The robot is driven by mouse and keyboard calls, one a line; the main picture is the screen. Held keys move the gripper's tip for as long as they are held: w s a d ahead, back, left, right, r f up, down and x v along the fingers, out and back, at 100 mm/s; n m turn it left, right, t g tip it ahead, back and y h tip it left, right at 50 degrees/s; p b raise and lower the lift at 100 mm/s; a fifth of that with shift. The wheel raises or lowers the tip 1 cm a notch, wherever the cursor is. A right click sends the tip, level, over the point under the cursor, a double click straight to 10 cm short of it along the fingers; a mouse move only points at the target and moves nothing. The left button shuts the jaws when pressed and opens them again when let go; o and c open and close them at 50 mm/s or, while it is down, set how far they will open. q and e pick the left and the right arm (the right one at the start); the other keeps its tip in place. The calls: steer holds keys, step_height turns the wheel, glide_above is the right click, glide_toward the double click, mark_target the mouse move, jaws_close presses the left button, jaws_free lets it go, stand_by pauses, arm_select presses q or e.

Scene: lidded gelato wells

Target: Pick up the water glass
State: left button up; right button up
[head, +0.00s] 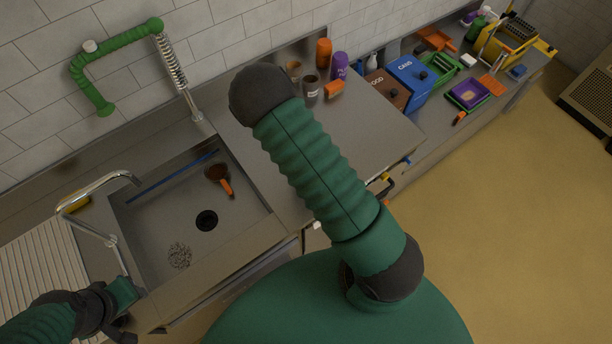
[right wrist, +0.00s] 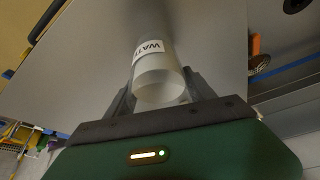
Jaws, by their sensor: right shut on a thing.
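The water glass (right wrist: 158,72) shows in the right wrist view as a pale, clear cylinder with a white label whose visible letters read "WAT". My right gripper (right wrist: 160,88) is shut on it, one dark finger on each side. I cannot tell whether the glass touches the grey counter behind it. In the head view my own green right arm hides the right gripper and the glass. My left gripper (head: 122,296) is at the lower left of the head view, by the sink's front left corner, away from the glass. Its fingers are not clear.
The sink (head: 165,230) holds a brown brush with an orange handle (head: 219,178). A curved faucet (head: 95,190) stands at its left. On the counter are a labelled cup (head: 309,88), orange and purple bottles (head: 339,66), and brown and blue boxes (head: 409,78).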

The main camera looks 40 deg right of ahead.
steer(key=shift+c, duration=1.3)
steer(key=shift+r, duration=0.15)
